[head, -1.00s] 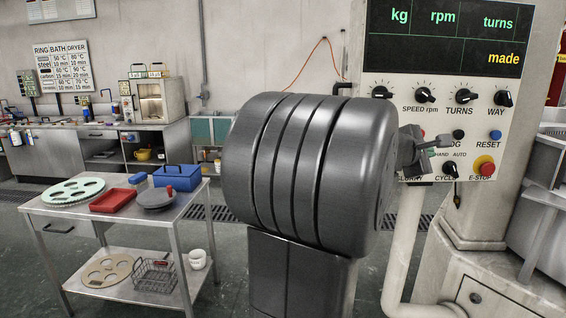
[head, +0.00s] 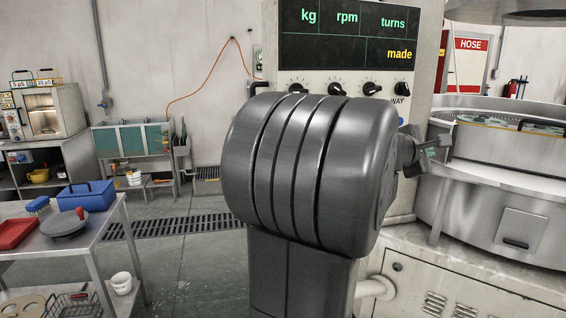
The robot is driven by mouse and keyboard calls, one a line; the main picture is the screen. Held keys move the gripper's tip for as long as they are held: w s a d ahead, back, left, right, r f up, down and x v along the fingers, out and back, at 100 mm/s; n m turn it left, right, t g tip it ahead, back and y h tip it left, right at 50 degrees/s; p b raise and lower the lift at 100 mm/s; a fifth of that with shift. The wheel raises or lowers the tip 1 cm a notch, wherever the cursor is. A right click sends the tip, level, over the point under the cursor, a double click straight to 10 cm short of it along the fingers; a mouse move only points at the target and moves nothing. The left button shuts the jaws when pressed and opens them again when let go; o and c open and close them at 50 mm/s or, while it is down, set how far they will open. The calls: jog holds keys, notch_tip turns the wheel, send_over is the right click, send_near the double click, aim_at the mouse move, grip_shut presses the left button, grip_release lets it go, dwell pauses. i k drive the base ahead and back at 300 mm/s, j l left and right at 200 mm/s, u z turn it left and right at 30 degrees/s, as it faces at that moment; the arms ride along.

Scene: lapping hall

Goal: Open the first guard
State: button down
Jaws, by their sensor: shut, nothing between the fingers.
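My gripper (head: 436,152) shows small, partly hidden behind my large dark arm link. It is shut and empty, in front of the left part of the lapping machine's round steel tub (head: 455,199). Inside the tub stands a curved steel panel (head: 505,147) with a yellowish upper edge and a dark handle-like piece on top. I cannot tell for sure whether this panel is the first guard. The gripper appears apart from it. A dark round machine part (head: 510,12) hangs above, cut by the picture's top edge.
The control panel (head: 345,45) stands behind my arm, its lower part hidden. The machine's pale base (head: 480,285) fills the lower right. A steel cart (head: 105,235) with a blue box (head: 86,196) stands at the left. The floor between cart and arm is clear.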

aim_at(540, 154)
jog(key=z, duration=1.05)
